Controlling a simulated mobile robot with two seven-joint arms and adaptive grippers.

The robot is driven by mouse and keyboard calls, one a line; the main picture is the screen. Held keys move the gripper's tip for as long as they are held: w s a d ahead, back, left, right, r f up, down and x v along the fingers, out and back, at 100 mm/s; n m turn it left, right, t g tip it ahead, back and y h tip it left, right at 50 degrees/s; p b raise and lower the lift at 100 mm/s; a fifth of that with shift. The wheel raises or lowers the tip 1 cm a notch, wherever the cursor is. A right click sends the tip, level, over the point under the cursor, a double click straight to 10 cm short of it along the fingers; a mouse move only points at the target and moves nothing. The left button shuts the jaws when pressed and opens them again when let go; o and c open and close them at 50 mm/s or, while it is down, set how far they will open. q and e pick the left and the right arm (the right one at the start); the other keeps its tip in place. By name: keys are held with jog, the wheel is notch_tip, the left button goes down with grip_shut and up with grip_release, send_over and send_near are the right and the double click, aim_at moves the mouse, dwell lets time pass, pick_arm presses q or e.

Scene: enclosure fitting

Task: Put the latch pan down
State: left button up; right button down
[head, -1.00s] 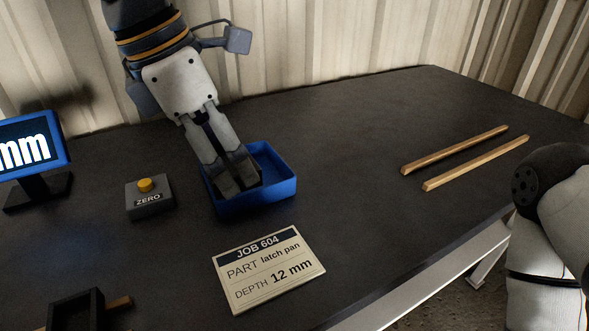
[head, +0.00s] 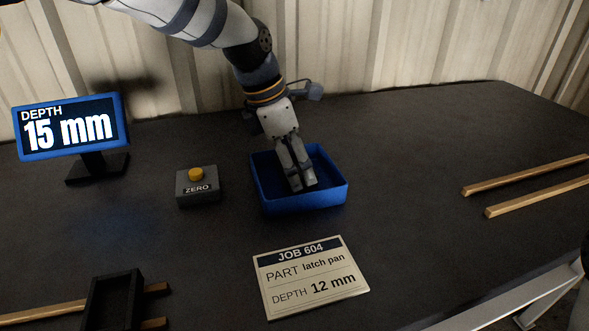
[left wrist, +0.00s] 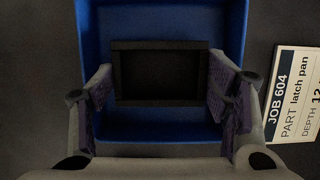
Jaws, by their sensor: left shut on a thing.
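My left gripper (head: 302,187) points down into a blue open-topped bin (head: 335,199). In the left wrist view its two fingers (left wrist: 168,100) are shut on the opposite ends of a dark rectangular pan (left wrist: 160,75), which I take for the latch pan. The pan is inside the outline of the blue bin (left wrist: 165,17). The fingers and bin wall hide the pan in the head view. I cannot tell whether it touches the bin floor. My right gripper is not in view.
A job card (head: 310,277) reads latch pan, depth 12 mm. A display (head: 70,128) reads 15 mm beside a ZERO button box (head: 198,187). A dark open fixture (head: 113,302) with wooden strips sits front left. Two wooden strips (head: 530,174) lie right.

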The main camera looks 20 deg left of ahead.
pick_arm(q)
jog(key=shift+f, duration=0.85)
jog(key=shift+f, duration=0.15)
jog(key=o, duration=1.5)
jog(key=p+v, duration=0.1)
jog(key=v, duration=1.1)
